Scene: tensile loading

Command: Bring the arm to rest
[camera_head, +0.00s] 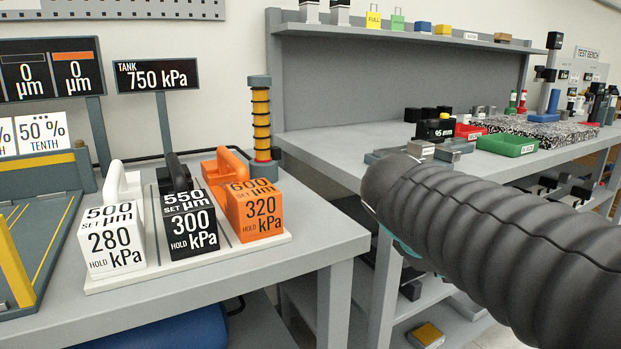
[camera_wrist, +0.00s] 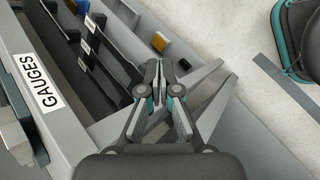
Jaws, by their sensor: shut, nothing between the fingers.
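My gripper (camera_wrist: 158,97) shows in the wrist view with its two fingers together and nothing between them. It hangs over the grey frame of a bench with a GAUGES label (camera_wrist: 40,82) at the left. I cannot tell whether it touches anything below it. In the head view my dark ribbed arm (camera_head: 490,235) reaches in from the lower right, across the front of the right bench, and hides part of it. The gripper itself is not visible in the head view.
Three labelled blocks, white (camera_head: 112,240), black (camera_head: 190,222) and orange (camera_head: 256,212), stand on the left table. Clear floor (camera_wrist: 222,40) shows right of the gripper.

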